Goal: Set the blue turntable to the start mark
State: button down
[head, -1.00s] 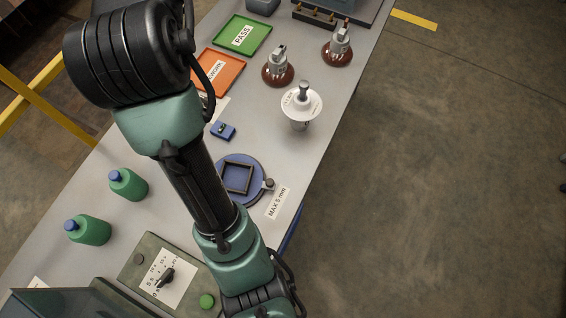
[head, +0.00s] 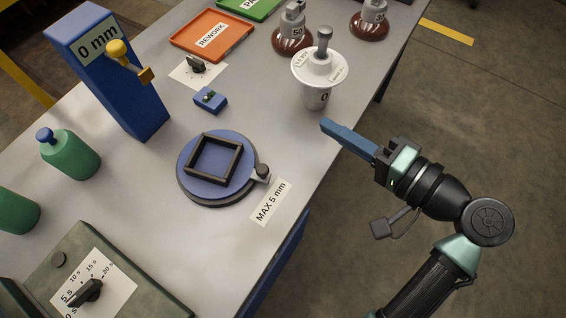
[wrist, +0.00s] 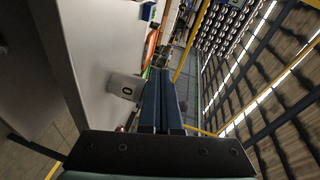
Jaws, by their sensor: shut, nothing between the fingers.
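The blue turntable (head: 193,180) lies on the grey table in the head view, with a dark square frame (head: 190,159) on its top. A dark knob (head: 262,170) on a small light tab sits at its right rim. I cannot make out the start mark. My gripper (head: 324,125) is at the right table edge, up and right of the turntable and clear of it. Its long blue fingers are together and empty, pointing left beside the white cup-like piece. The fingers (wrist: 160,85) also show closed in the wrist view, where the turntable is not seen.
A white cup marked 0 (head: 318,93) stands close to my fingertips. A blue "0 mm" gauge (head: 120,85), a small blue block (head: 210,99), green bottles (head: 68,154) and a dial box (head: 105,270) surround the turntable. A "MAX 5 mm" label (head: 271,203) lies at its right.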

jog(key=s+f+m+y+b, duration=0.1)
jog(key=s+f+y+b, duration=0.15)
jog(key=s+f, duration=0.25)
jog(key=x, duration=0.9)
jog(key=shift+r, duration=0.15)
jog(key=shift+s+a, duration=0.25)
jog(key=shift+a, duration=0.1)
jog(key=shift+s+a, duration=0.3)
jog(key=shift+s, duration=0.45)
jog(key=shift+s+a, duration=0.25)
jog(key=shift+s, duration=0.5)
